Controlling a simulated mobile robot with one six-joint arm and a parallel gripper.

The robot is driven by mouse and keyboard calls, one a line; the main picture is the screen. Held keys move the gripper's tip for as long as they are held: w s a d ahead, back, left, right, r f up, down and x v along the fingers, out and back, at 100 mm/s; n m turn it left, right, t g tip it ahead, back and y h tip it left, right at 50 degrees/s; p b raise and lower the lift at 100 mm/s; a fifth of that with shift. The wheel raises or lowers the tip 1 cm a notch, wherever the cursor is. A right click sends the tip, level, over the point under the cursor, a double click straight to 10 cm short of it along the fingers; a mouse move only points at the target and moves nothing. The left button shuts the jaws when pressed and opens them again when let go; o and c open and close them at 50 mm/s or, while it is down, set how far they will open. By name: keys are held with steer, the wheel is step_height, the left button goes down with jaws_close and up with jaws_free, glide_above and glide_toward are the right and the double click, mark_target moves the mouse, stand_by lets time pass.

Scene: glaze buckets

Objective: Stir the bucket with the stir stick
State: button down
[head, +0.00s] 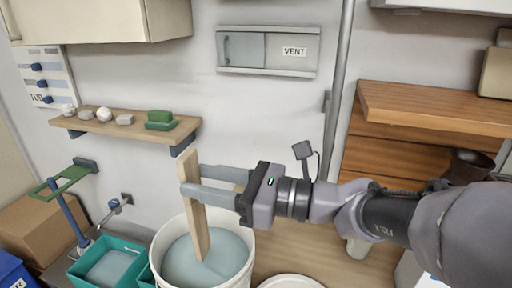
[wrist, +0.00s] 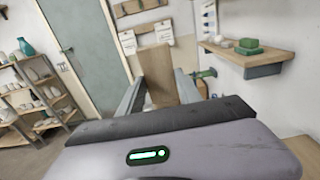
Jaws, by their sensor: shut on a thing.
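The stir stick (head: 197,218) is a flat wooden slat. My gripper (head: 187,178) is shut on the upper part of the stick, its two grey fingers on either side of it. The stick is tilted slightly, and its lower end is over or in the pale blue-grey glaze inside the white bucket (head: 248,236); I cannot tell how deep it reaches. In the wrist view the stick (wrist: 158,75) stands between the two fingers, and the bucket does not show.
A wall shelf (head: 140,128) with small stones and green blocks is behind to the left. Teal tubs (head: 82,266) stand left of the bucket. A white lid (head: 290,282) lies to its right. A grey pipe (head: 338,90) runs down the wall behind my arm.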

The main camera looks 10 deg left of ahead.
mark_target(202, 226)
step_height(202, 226, down, 9)
steer(key=b, duration=0.6)
steer(key=shift+f, duration=1.2)
